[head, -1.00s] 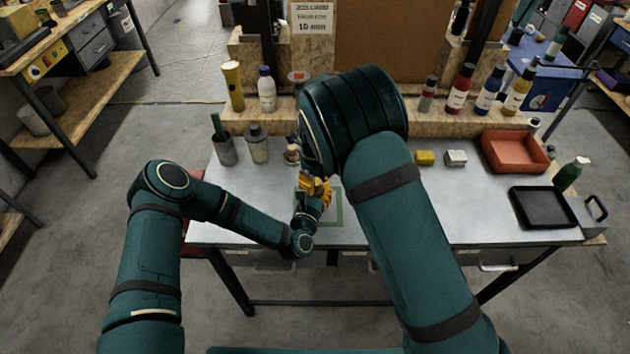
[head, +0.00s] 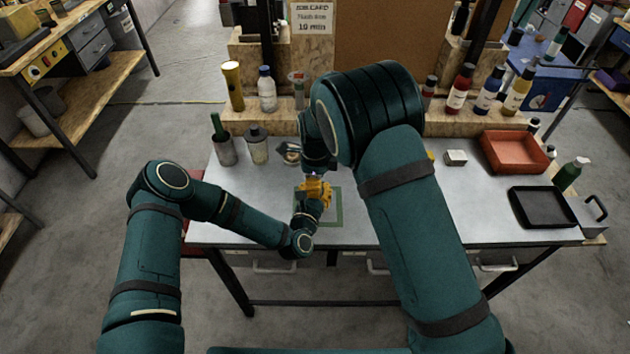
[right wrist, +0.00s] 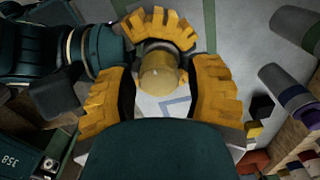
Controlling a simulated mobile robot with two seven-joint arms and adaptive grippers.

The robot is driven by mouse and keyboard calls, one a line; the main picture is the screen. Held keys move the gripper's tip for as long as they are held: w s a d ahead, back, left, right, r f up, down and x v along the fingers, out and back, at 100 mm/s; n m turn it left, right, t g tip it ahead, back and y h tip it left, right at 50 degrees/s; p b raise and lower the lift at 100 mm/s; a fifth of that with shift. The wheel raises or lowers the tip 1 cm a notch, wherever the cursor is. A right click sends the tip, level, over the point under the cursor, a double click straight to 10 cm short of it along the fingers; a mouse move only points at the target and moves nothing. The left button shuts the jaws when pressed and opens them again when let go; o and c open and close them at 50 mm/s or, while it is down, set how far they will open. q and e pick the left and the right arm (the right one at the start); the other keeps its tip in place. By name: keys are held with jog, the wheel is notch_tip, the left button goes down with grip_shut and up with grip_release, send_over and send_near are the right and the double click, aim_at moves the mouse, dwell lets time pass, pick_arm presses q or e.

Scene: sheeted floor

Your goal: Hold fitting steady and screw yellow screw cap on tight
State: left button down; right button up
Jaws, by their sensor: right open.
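The yellow screw cap (right wrist: 162,72) shows in the right wrist view as a rounded, shiny yellow piece. A small pale part of the fitting (right wrist: 152,47) shows just beyond it; the rest is hidden. My left gripper (head: 314,190) is over the front of the table, its yellow fingers closed around the fitting; one finger pad also shows at the top of the right wrist view (right wrist: 160,24). My right gripper (right wrist: 163,80) is open, with its yellow-padded fingers on either side of the cap. Whether they touch it is unclear. In the head view my right arm mostly hides this gripper.
A green square outline (head: 338,208) marks the table below the grippers. A canister (head: 257,145) and a cup (head: 224,150) stand at left. Bottles line the back shelf.

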jog(key=n, duration=0.7)
jog(key=shift+n, duration=0.3)
jog(key=n, duration=0.6)
grip_shut()
jog(key=shift+c, duration=2.2)
grip_release()
grip_shut()
